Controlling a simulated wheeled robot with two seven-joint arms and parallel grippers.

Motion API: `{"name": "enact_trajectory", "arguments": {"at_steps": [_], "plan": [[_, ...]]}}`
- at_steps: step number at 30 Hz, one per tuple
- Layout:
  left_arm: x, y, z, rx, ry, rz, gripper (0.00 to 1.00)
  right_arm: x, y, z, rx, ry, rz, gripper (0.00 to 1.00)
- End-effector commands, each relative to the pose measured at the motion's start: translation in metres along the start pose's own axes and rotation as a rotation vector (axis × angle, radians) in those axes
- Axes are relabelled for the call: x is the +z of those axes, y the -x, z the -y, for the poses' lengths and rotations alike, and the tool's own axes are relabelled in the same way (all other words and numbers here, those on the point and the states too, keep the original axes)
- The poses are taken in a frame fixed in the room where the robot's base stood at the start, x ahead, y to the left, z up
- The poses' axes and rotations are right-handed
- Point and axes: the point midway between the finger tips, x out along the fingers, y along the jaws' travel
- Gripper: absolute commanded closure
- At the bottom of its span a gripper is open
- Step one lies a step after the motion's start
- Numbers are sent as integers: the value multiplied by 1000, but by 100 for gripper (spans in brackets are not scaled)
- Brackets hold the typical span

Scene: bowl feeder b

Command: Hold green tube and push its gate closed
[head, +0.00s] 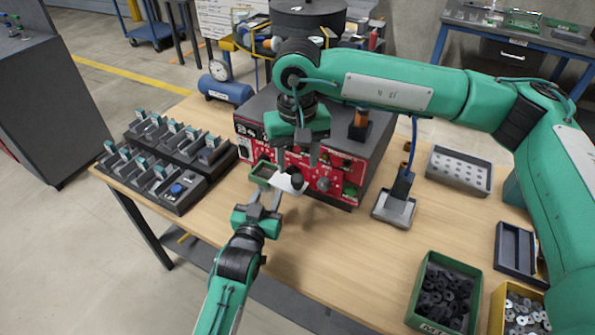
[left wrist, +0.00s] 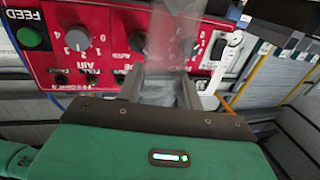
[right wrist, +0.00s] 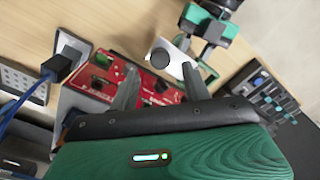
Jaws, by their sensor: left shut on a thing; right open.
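My left gripper (head: 265,197) is shut on a pale, partly see-through tube (head: 287,183) in front of the red panel. In the left wrist view the tube (left wrist: 168,42) rises from between the fingers and looks greyish, not clearly green. A green-rimmed piece (head: 262,173) shows just left of it in the head view; whether they join I cannot tell. My right gripper (head: 298,157) is open, above the tube, with a dark round end (right wrist: 158,57) and a white part (right wrist: 182,62) beyond its fingertips in the right wrist view. I cannot make out the gate clearly.
The red control panel (head: 325,183) with knobs stands close behind the tube. A dark rack (head: 170,175) of several small units is at the left. A green bin (head: 415,310) of dark rings and a grey holed tray (head: 460,170) are at the right. The front middle table is clear.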

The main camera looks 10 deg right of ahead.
Motion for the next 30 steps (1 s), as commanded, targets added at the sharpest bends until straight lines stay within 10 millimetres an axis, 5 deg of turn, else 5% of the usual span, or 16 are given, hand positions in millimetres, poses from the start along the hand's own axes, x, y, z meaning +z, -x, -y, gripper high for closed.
{"name": "enact_trajectory", "arguments": {"at_steps": [7,19,26,30], "plan": [[0,0,0,0,0,0,100,1,-34,0,0,0,2,52],[0,0,0,0,0,0,100,0,-41,0,0,0,0,52],[0,0,0,0,0,0,100,0,-41,0,0,-1,0,97],[0,0,0,0,0,0,100,0,-41,0,0,-1,0,100]]}}
